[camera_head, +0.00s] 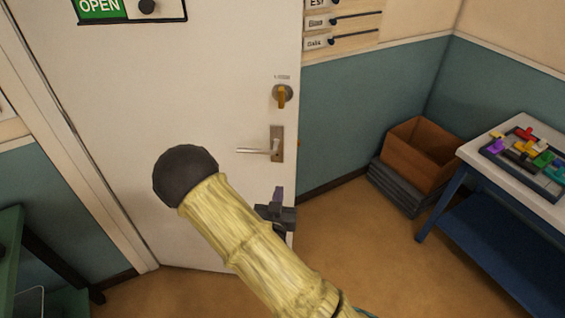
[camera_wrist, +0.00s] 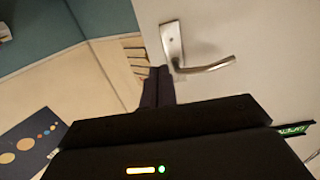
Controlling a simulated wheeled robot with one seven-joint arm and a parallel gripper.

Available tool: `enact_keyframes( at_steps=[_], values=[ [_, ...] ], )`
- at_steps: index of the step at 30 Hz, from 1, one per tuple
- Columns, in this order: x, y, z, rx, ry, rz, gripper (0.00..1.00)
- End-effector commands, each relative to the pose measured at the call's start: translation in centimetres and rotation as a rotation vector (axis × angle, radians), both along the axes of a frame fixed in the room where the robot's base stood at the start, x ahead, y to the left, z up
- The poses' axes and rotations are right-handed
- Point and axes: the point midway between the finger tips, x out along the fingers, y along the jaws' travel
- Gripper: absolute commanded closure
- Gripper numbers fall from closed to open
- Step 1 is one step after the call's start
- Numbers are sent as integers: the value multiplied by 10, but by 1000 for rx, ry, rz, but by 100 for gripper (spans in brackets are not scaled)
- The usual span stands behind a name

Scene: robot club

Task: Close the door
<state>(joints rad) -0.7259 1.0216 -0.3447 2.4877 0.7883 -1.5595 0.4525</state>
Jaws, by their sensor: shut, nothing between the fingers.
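The white door (camera_head: 215,70) stands open in the head view, its free right edge in front of the teal wall. Its metal lever handle (camera_head: 262,151) is right of the middle. My gripper (camera_head: 278,194) is shut and empty, just below the handle by the door's free edge; my arm hides part of it and the lower door. In the wrist view, the closed fingers (camera_wrist: 157,88) appear beside the edge of the door (camera_wrist: 265,60), near the handle (camera_wrist: 200,62). I cannot tell whether they touch the door.
A cardboard box (camera_head: 416,155) stands on dark stacked items by the wall. A table (camera_head: 535,185) with a tray of coloured pieces is at the right. Floor (camera_head: 350,240) between door and table is clear.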

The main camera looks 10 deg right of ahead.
Motion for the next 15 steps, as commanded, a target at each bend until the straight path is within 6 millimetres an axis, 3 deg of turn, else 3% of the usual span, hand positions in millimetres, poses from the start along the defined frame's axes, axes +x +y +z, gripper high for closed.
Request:
enact_keyframes(
  at_steps=[15],
  values=[
    [4, 1, 3, -17, -29, 11, 100]
  ],
)
